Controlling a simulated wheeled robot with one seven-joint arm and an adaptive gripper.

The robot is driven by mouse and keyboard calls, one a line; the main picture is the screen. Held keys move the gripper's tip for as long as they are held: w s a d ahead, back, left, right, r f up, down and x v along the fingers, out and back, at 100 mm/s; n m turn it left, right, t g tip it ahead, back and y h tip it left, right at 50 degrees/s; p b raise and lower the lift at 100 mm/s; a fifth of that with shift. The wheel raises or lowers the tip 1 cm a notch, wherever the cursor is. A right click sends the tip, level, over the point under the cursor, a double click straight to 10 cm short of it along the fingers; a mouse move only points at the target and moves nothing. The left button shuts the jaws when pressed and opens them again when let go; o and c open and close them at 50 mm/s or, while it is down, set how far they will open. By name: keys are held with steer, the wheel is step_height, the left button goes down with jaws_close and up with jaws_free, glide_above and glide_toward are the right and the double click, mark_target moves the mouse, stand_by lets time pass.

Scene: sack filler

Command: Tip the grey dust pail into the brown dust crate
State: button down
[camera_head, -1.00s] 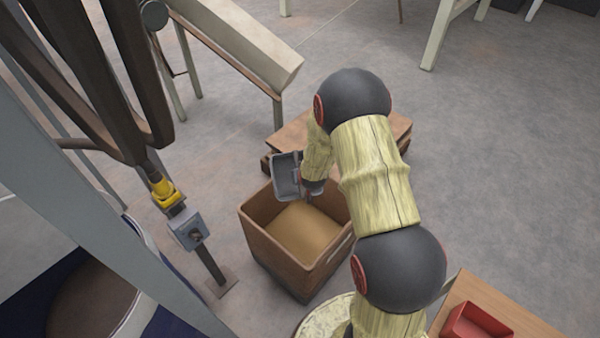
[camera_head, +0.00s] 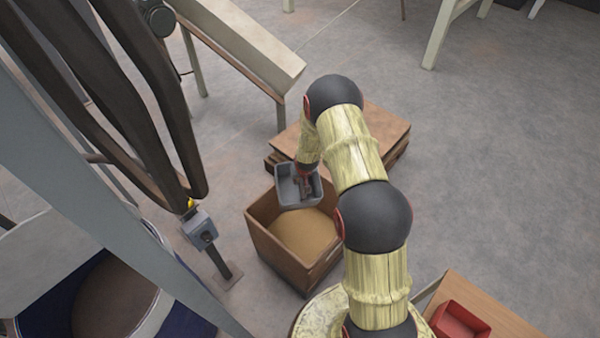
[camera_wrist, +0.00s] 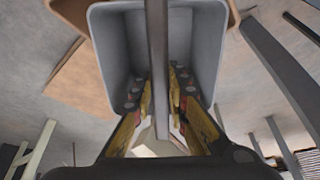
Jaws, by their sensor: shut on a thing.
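The grey dust pail (camera_head: 288,190) hangs from my gripper (camera_head: 303,186) over the back part of the brown dust crate (camera_head: 268,247). The crate stands on the floor with a level tan fill (camera_head: 304,236) inside. In the head view the pail's opening faces up toward the camera.
A wooden pallet stack (camera_head: 375,135) lies just behind the crate. A post with a grey switch box (camera_head: 200,229) stands to its left, near a large blue-rimmed drum (camera_head: 170,305). A red bin (camera_head: 460,322) sits on a wooden top at lower right. The floor at right is clear.

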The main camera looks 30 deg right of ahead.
steer(key=shift+w+d+r+g+p, duration=0.2)
steer(key=shift+w+g+p, duration=0.2)
steer(key=shift+p, duration=0.7)
steer(key=g+p, duration=0.1)
steer(key=p, duration=0.2)
steer(key=shift+w+f+y+p, duration=0.1)
steer(key=shift+w+y+p, duration=0.2)
steer(key=shift+w+p, duration=0.2)
steer(key=shift+p, duration=0.3)
steer(key=shift+w+d+g, duration=0.1)
steer(key=shift+g, duration=0.2)
steer(key=shift+w+f+g+b, duration=0.2)
steer(key=shift+f+g+b, duration=0.2)
steer(key=shift+b, duration=0.35)
steer(key=shift+w+r, duration=0.1)
steer(key=shift+b, duration=0.4)
